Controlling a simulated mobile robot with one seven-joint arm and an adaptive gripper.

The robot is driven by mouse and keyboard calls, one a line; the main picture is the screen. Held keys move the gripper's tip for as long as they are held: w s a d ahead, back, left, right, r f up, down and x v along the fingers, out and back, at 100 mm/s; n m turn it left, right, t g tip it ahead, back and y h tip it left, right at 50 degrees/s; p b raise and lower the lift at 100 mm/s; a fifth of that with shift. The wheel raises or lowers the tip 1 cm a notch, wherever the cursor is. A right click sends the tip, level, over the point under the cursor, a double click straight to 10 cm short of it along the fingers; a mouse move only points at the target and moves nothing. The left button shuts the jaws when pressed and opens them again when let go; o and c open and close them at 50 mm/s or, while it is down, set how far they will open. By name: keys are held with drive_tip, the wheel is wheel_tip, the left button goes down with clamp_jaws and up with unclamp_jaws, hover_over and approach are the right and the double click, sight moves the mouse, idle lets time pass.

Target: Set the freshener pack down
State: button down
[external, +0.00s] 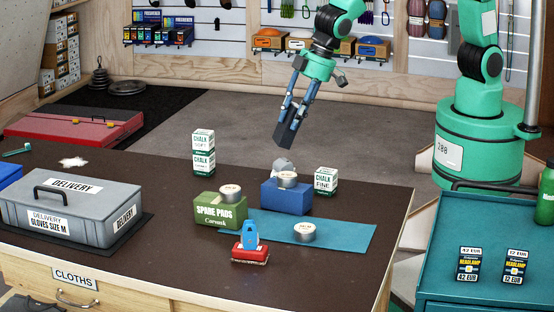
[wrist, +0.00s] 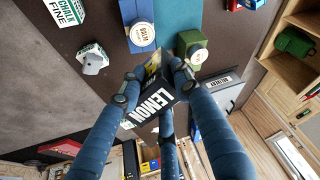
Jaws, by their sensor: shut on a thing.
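The freshener pack is a dark box with LEMON in white letters on its side, seen in the wrist view (wrist: 153,106). My gripper (wrist: 155,88) is shut on it, with blue fingers on both sides. In the external view my gripper (external: 292,112) points down and holds the dark pack (external: 287,136) in the air, above and beyond the table's back edge as pictured. The pack touches nothing but the fingers. The dark brown table (external: 150,270) lies below, with a teal mat (external: 345,238) on it.
The mat's right part is clear.

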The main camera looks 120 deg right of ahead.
drive_tip(key=shift+w+d+r+m, duration=0.15)
drive_tip(key=shift+w+r, duration=0.25)
drive_tip(key=shift+r, duration=0.2)
drive_tip(key=shift+w+d+r+m, duration=0.15)
drive_tip(key=shift+w+r, duration=0.2)
drive_tip(key=shift+r, duration=0.25)
drive_tip(key=shift+a, duration=0.35)
drive_tip(key=s+a+f+n+g+p, duration=0.1)
drive_tip(key=s+a+f+n, duration=0.3)
drive_tip(key=a, duration=0.5)
drive_tip(key=s+a+f+n+g+p, duration=0.2)
drive_tip(key=s+a+f+n, duration=0.2)
drive_tip(key=s+a+f, duration=0.2)
drive_tip(key=s+a+f+n+g+y+p, duration=0.1)
drive_tip(key=s+a+f+n, duration=0.3)
drive_tip(key=s+a, duration=0.4)
drive_tip(key=shift+a+f+p, duration=0.8)
drive_tip(key=shift+a+f, duration=0.1)
drive_tip(key=shift+a, duration=1.2)
drive_tip(key=w+a, duration=0.3)
drive_tip(key=w, duration=0.4)
drive_tip(key=w+a+f, duration=0.1)
drive_tip(key=w+a, duration=0.3)
drive_tip(key=w, duration=0.3)
drive_tip(key=shift+w+f, duration=0.25)
